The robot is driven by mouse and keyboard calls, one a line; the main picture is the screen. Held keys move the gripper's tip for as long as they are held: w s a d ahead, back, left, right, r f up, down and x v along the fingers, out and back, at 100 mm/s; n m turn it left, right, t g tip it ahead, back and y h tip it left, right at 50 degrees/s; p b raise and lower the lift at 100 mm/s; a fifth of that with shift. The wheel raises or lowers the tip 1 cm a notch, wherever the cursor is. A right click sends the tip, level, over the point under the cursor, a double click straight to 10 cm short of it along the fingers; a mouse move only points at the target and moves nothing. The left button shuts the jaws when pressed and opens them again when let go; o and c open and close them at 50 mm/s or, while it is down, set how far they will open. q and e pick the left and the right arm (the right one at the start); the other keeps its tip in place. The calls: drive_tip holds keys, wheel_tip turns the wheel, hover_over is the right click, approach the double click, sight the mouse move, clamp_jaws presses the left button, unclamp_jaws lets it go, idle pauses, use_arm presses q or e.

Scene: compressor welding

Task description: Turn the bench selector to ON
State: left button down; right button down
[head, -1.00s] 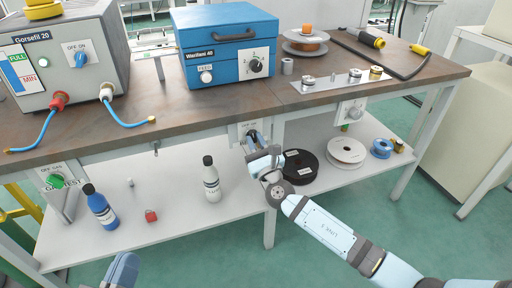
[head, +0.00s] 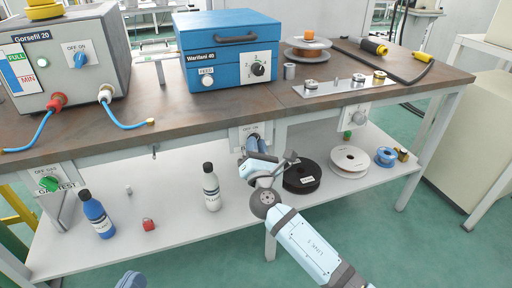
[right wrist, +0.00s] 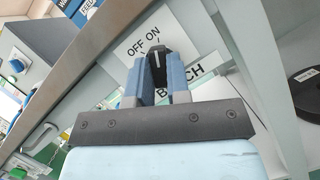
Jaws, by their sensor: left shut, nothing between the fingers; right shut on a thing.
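The bench selector is a small black knob (right wrist: 157,68) on a white plate (right wrist: 178,32) marked OFF, ON and BENCH, under the bench's front edge. In the right wrist view its pale mark faces up the picture, toward the word ON. My right gripper (right wrist: 160,82) is shut on the knob, one blue finger on each side. In the head view the right gripper (head: 257,146) reaches up to the plate (head: 240,135) and hides most of the knob. My left gripper (head: 131,280) is shut and empty at the bottom edge, mostly cut off, far from the selector.
Similar switches sit on the bench front at the left, green (head: 49,184), and at the right (head: 359,117). A blue box (head: 228,60) and a grey unit (head: 100,70) stand on top. Bottles and spools (head: 302,174) are on the lower shelf (head: 180,210).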

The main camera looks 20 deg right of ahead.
drive_tip(key=shift+d+r, duration=0.1)
drive_tip(key=shift+r, duration=0.15)
drive_tip(key=c, duration=1.1)
unclamp_jaws()
drive_tip(key=shift+w+f, duration=0.1)
drive_tip(key=shift+f, duration=0.1)
